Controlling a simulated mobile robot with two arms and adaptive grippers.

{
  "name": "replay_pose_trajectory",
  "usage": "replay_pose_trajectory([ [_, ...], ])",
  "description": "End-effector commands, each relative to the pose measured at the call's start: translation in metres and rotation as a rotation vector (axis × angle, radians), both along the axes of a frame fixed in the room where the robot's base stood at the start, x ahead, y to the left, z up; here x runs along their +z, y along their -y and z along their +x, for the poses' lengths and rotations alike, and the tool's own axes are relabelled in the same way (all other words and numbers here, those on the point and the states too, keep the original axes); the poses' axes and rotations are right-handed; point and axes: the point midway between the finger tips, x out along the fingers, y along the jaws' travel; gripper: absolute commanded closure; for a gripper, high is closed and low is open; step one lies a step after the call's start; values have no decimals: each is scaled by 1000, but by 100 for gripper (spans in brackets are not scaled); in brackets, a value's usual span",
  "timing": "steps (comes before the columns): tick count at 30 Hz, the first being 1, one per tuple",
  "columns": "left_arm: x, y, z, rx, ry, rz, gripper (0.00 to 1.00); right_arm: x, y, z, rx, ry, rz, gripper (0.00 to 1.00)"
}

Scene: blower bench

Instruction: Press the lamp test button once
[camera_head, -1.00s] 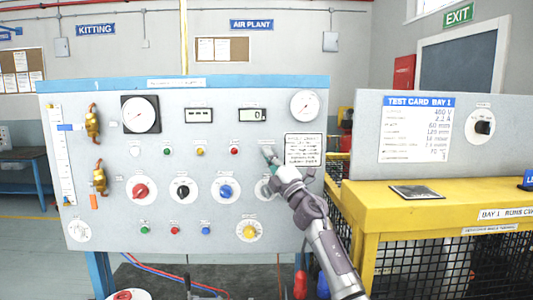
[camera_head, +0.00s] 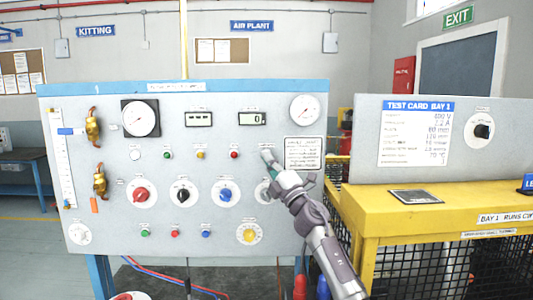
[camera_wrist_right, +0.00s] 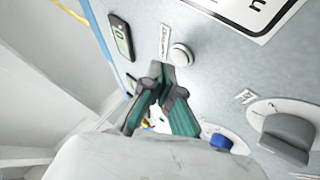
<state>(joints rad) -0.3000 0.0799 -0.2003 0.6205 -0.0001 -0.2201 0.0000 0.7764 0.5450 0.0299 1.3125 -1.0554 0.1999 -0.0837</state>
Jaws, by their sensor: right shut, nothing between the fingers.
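My right gripper (camera_head: 268,156) is shut and empty, with its fingertips close to the upper right part of the grey panel (camera_head: 290,220). In the right wrist view, the fingertips (camera_wrist_right: 164,72) sit just beside a round white push button (camera_wrist_right: 181,55) with a small label. I cannot read that label, nor tell whether the tips touch the panel. My left gripper is not in view.
Above the fingertips is a digital display (camera_head: 252,118). A printed notice (camera_head: 304,152) lies right of them. A row of knobs, including a blue one (camera_head: 225,194), runs below. A yellow bench (camera_head: 440,208) with a test card board (camera_head: 460,165) stands at the right.

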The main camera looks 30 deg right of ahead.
Motion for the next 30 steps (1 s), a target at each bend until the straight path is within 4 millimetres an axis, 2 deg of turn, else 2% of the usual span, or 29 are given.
replay_pose_trajectory([
  [10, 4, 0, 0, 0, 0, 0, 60, 1, -2, -3, -1, -1, -1, 100],
  [21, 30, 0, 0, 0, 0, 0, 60, 2, -20, -33, 0, -2, -2, 100],
  [30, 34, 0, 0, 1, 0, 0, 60, 0, -26, -43, -1, -1, 0, 100],
])
